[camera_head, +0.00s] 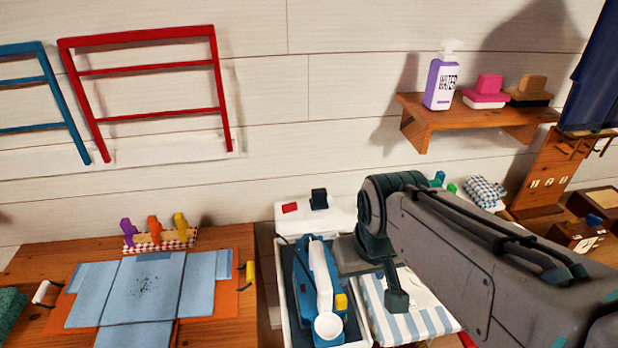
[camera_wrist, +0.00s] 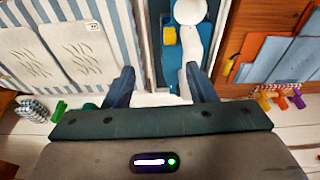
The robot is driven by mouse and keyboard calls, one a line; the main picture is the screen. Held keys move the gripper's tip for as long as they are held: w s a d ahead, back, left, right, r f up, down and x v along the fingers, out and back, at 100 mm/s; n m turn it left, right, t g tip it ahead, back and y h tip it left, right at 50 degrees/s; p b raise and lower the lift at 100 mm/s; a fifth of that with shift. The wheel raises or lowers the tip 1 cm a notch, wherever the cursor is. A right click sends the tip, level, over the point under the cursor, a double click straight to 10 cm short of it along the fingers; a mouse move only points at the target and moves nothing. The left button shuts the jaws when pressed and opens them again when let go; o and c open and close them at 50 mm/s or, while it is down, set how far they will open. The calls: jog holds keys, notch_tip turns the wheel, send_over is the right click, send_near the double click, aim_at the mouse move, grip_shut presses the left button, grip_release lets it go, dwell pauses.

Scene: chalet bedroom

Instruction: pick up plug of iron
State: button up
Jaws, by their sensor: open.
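The iron (camera_head: 322,285), blue and white with a yellow part, lies in a tray. It also shows at the top of the wrist view (camera_wrist: 190,42). A dark block that looks like its plug (camera_head: 318,199) stands upright on a white box with a red button, behind the tray. A dark cord runs near the iron's back end; I cannot trace it to the block. My gripper (camera_head: 386,272) is above the striped board, right of the iron and in front of the white box. In the wrist view my gripper (camera_wrist: 161,86) is open, with nothing held; the plug cannot be made out there.
The white box (camera_head: 345,211) stands against the wall. A striped ironing board (camera_head: 415,322) lies right of the tray (camera_head: 290,310). A wooden table (camera_head: 40,262) with folded blue cloth is at left. A shelf (camera_head: 470,112) with a purple bottle hangs above right.

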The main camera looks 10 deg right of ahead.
jog(key=w+d+r+n+g+h, duration=0.15)
jog(key=w+n, duration=0.25)
jog(key=w, duration=0.7)
jog(key=n+g+h, duration=0.1)
jog(key=n+h, duration=1.1)
jog(key=n, duration=0.2)
send_near(325, 194)
jog(key=d+f, duration=0.1)
jog(key=w+d+f+p, duration=0.1)
jog(key=d, duration=0.1)
jog(key=w+d+f+p, duration=0.1)
jog(key=shift+w+d, duration=0.15)
jog(key=shift+d, duration=0.1)
jog(key=x, duration=0.1)
jog(key=p+x, duration=0.1)
jog(key=x, duration=0.1)
jog(key=p+x, duration=0.1)
jog(key=x, duration=0.1)
jog(key=shift+s+r, duration=0.1)
jog(key=shift+s, duration=0.3)
jog(key=shift+d, duration=0.2)
jog(key=c, duration=1.1)
